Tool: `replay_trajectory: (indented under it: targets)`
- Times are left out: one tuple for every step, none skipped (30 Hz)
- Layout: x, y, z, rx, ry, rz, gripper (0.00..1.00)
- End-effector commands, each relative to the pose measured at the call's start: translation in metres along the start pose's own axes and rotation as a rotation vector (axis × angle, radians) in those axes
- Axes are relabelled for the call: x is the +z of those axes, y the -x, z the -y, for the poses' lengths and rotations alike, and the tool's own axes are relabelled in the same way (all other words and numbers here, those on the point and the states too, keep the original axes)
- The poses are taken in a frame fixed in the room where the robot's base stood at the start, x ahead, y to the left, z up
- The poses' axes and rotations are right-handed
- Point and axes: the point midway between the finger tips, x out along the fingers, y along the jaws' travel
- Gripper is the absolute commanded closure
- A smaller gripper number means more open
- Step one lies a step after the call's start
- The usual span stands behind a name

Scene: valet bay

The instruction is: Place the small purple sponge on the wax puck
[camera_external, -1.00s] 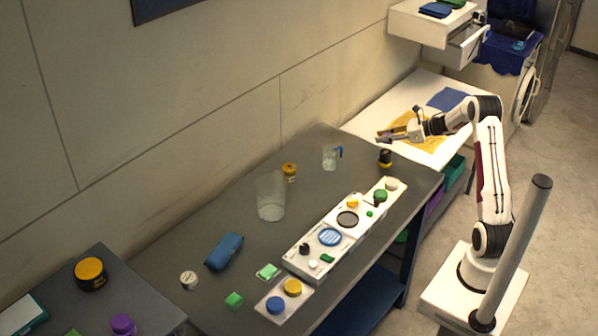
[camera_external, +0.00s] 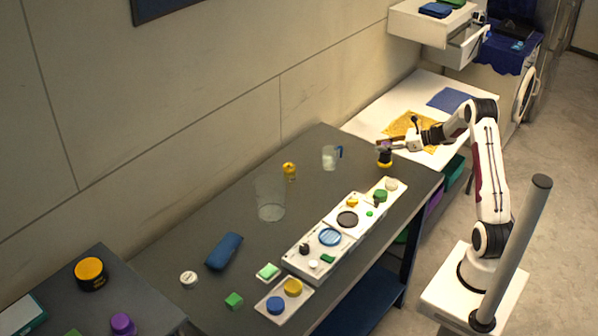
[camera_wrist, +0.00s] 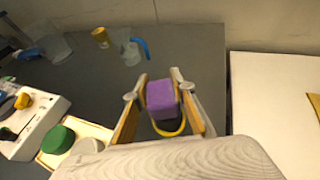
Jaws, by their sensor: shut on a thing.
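The small purple sponge (camera_wrist: 162,100) is a block held between the two fingers of my gripper (camera_wrist: 160,80) in the wrist view. My gripper (camera_external: 388,146) is shut on it at the far right end of the grey bench. Directly below is a round black-and-yellow piece (camera_external: 385,159), which looks like the wax puck. Its yellow rim (camera_wrist: 171,130) shows under the sponge in the wrist view, and the rest is hidden. I cannot tell whether the sponge touches it.
White trays (camera_external: 296,262) with caps and round pieces line the bench's front edge. A clear beaker (camera_external: 271,200), a small yellow jar (camera_external: 290,170) and a blue-handled cup (camera_external: 330,158) stand behind. A white table (camera_external: 372,122) with a yellow cloth (camera_external: 400,126) lies beyond.

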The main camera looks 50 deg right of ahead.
Motion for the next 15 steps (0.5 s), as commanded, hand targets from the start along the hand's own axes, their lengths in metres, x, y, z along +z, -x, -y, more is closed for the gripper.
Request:
replay_trajectory:
  targets:
    - [0.0001, 0.0, 0.0, 0.0, 0.0, 0.0, 0.86]
    - [0.0001, 0.0001, 0.0, 0.0, 0.0, 0.0, 0.86]
    - [0.0002, 0.0001, 0.0001, 0.0, 0.0, 0.0, 0.86]
    - [0.0002, 0.0001, 0.0, 0.0, 0.0, 0.0, 0.86]
    - [0.0002, 0.0001, 0.0, 0.0, 0.0, 0.0, 0.86]
    - [0.0001, 0.0, 0.0, 0.0, 0.0, 0.0, 0.86]
    - [-0.0001, -0.0001, 0.0, 0.0, 0.0, 0.0, 0.86]
    - [-0.0006, -0.0003, 0.0, 0.0, 0.0, 0.0, 0.86]
    - [-0.0013, -0.0006, 0.0, 0.0, 0.0, 0.0, 0.86]
    - [-0.0019, -0.0008, 0.0, 0.0, -0.001, 0.0, 0.86]
    - [-0.0024, -0.001, 0.0, 0.0, -0.001, 0.0, 0.86]
    - [-0.0028, -0.0012, 0.0, 0.0, 0.0, 0.0, 0.73]
    - [-0.0025, -0.0011, 0.0001, 0.0, 0.0, 0.0, 0.65]
    - [-0.0025, -0.0011, 0.0, 0.0, 0.0, 0.0, 0.59]
    - [-0.0025, -0.0011, 0.0001, 0.0, 0.0, 0.0, 0.59]
